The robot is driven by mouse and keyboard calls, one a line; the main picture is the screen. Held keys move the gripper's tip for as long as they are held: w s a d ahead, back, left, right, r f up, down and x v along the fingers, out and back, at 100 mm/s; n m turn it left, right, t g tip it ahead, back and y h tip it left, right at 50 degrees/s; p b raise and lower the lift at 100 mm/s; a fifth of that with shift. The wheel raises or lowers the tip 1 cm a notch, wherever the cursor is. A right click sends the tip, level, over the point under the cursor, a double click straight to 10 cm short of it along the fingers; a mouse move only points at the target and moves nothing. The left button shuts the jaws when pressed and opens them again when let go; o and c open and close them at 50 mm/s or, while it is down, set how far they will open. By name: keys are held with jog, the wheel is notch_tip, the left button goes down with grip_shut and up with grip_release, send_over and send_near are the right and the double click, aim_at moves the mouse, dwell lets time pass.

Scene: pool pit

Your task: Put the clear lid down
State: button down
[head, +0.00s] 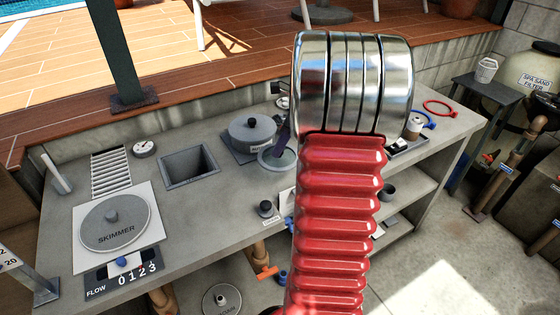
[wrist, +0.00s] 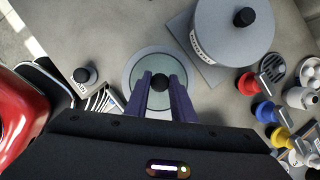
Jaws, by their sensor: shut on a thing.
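The clear lid is a greenish see-through disc with a grey rim and a small black knob. In the wrist view the clear lid (wrist: 138,70) lies under my gripper (wrist: 160,84), whose two purple fingers are shut on its knob. In the head view the clear lid (head: 268,161) shows at the right of a round grey canister. My gripper (head: 283,146) is above it there, mostly hidden behind my red and silver arm. The lid looks roughly level and close to the bench top; I cannot tell if it touches it.
The grey canister (head: 252,132) on its square base stands close beside the lid. A square basin (head: 188,166), a gauge (head: 145,148) and the skimmer cover (head: 114,222) are to the left. A black knob (head: 266,209) is in front. Red, yellow and blue valve handles (wrist: 264,111) stand at the wrist view's right.

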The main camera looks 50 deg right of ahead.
aim_at(283, 153)
jog(key=shift+f, duration=0.25)
jog(key=shift+f, duration=2.45)
jog(key=shift+f, duration=0.1)
jog(key=c, duration=1.5)
grip_release()
jog(key=v, duration=1.2)
jog(key=shift+s+d, duration=0.1)
